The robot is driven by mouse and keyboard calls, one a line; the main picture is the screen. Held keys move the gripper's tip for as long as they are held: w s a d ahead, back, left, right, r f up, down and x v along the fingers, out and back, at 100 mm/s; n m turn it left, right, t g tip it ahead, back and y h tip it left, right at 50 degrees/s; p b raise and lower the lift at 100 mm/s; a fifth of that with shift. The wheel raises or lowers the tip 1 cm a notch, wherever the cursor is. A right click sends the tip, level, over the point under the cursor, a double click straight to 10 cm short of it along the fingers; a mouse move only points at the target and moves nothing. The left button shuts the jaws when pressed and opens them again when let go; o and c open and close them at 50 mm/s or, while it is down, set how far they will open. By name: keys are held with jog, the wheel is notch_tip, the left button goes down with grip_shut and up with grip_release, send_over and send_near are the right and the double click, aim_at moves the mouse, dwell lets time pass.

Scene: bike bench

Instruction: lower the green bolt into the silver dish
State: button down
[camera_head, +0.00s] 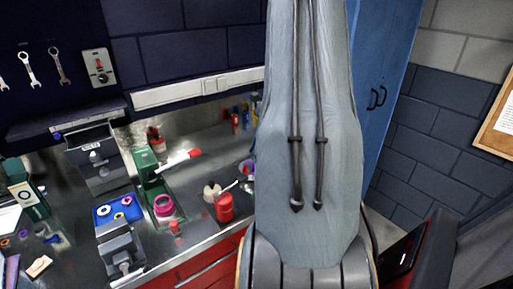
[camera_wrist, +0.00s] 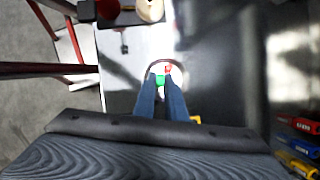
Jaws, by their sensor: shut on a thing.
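In the wrist view my gripper (camera_wrist: 161,77) has its two dark blue fingers close together around a small green bolt (camera_wrist: 160,79). The round, pale silver dish (camera_wrist: 179,71) lies just beyond and beneath the fingertips. A small red thing (camera_wrist: 168,68) shows at the dish, by the bolt. The fingers cover part of the dish, and I cannot tell whether the bolt touches it. In the head view my arm hides the gripper, bolt and dish.
In the head view the metal bench holds a red can (camera_head: 224,207), a pink roll (camera_head: 163,205), a green tray (camera_head: 148,172) and a blue tray (camera_head: 118,209). In the wrist view red, blue and yellow items (camera_wrist: 298,145) lie at the right. Bare bench surrounds the dish's right side.

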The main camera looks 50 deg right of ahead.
jog(key=shift+f, duration=0.2)
jog(key=shift+f+b, duration=0.55)
jog(key=shift+f, duration=0.65)
jog(key=shift+f+b, duration=0.85)
jog(key=shift+f, duration=1.15)
dwell(0.8)
jog(key=c, duration=1.7)
grip_release()
jog(key=shift+r, duration=0.1)
